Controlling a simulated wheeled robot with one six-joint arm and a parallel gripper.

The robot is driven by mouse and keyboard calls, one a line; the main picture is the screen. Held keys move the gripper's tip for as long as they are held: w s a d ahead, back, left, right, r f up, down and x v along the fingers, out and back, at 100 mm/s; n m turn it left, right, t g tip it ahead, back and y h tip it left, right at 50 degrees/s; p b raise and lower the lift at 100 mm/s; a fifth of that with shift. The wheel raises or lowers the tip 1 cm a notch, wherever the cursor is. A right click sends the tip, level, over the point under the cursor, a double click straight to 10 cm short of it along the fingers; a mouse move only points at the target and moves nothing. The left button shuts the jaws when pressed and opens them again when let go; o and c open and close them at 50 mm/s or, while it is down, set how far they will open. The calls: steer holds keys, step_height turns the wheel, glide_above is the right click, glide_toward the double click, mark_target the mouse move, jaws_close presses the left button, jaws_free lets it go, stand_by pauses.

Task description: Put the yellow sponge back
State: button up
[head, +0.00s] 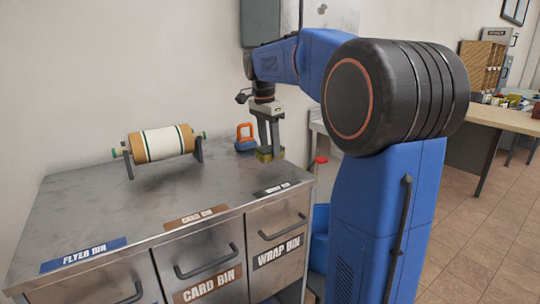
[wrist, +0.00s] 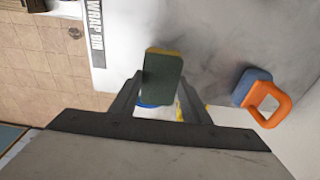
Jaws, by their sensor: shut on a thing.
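The yellow sponge (head: 265,155) has a dark green face and is at the right end of the metal cabinet top. My gripper (head: 268,148) points down and is shut on it. In the wrist view the sponge (wrist: 162,77) shows its green side, with a thin yellow edge, between the fingertips of my gripper (wrist: 160,95). The sponge is at or just above the cabinet top; I cannot tell if it touches.
An orange-handled blue tool (head: 245,138) stands close beside the sponge; it also shows in the wrist view (wrist: 262,96). A striped roll on a stand (head: 162,143) is at left. The cabinet top (head: 120,210) is clear in front. Labelled drawers (head: 278,230) are below.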

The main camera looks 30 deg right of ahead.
mark_target(269, 148)
steer(key=shift+f, duration=1.6)
steer(key=shift+f, duration=0.1)
steer(key=o, duration=1)
steer(key=r, duration=0.4)
steer(key=a+r, duration=0.1)
steer(key=r, duration=0.7)
steer(key=shift+a, duration=0.25)
steer(key=shift+s, duration=0.15)
